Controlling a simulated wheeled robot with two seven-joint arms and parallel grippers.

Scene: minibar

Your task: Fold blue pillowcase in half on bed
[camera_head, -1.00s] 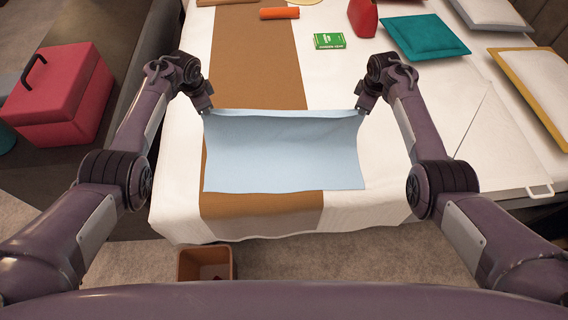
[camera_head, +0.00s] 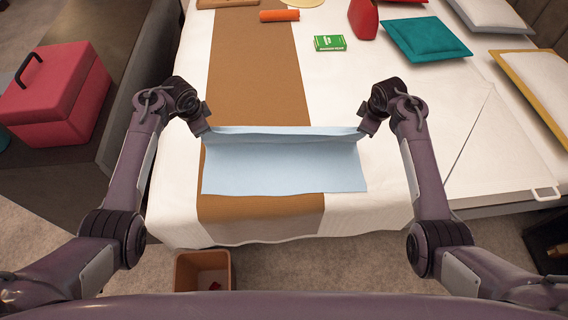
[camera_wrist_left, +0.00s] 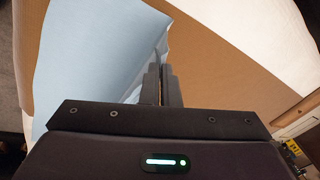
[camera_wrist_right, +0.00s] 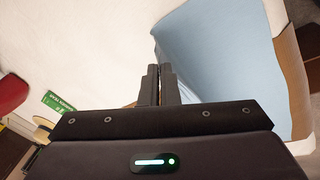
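The light blue pillowcase (camera_head: 285,172) lies on the bed (camera_head: 360,215), partly over a brown runner (camera_head: 262,215). Its far edge is lifted and curls toward me along a crease. My left gripper (camera_head: 207,131) is shut on the far left corner; the cloth also shows in the left wrist view (camera_wrist_left: 95,60). My right gripper (camera_head: 362,131) is shut on the far right corner, and the pillowcase shows at the right of the right wrist view (camera_wrist_right: 215,60). The near edge lies flat. The exact pinch points are partly hidden by the fingers.
A green box (camera_head: 329,43), an orange roll (camera_head: 279,15), a red object (camera_head: 363,18) and a teal cushion (camera_head: 425,39) lie farther back on the bed. A red case (camera_head: 55,95) stands at left. A brown bin (camera_head: 203,270) stands on the floor below the near edge.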

